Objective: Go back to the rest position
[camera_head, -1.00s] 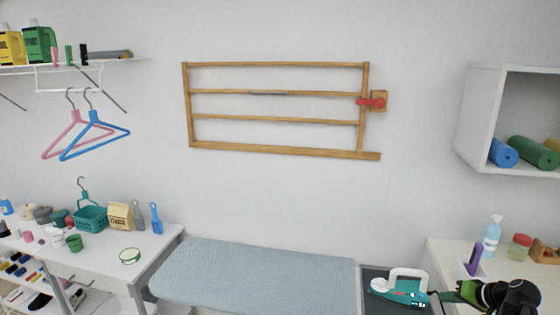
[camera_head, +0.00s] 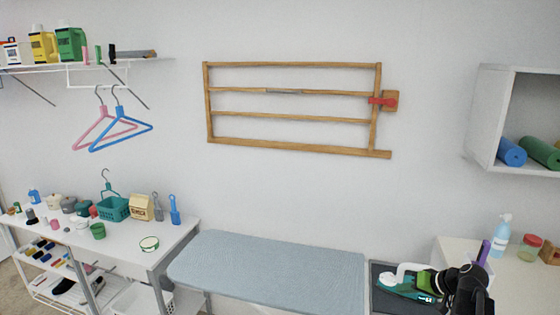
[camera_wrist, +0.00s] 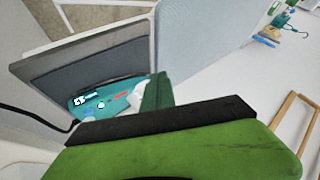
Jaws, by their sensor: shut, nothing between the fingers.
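My gripper (camera_head: 440,284) is at the lower right in the head view, low beside the green and white iron (camera_head: 405,283). In the wrist view my gripper (camera_wrist: 157,92) shows as a green part with a dark bar and a green finger. It is shut with nothing held. The iron also shows in the wrist view (camera_wrist: 98,100), lying on a dark grey rest (camera_wrist: 110,65) at the end of the ironing board (camera_head: 270,265). My arm hides part of the iron in the head view. I cannot tell whether the gripper touches the iron.
A purple item (camera_head: 484,252), a blue bottle (camera_head: 502,237) and a red-lidded jar (camera_head: 529,247) stand on the right counter, close to my arm. A wall cubby (camera_head: 487,120) holds rolls above. A wooden rack (camera_head: 290,117) is on the wall. A cluttered table (camera_head: 130,235) stands left.

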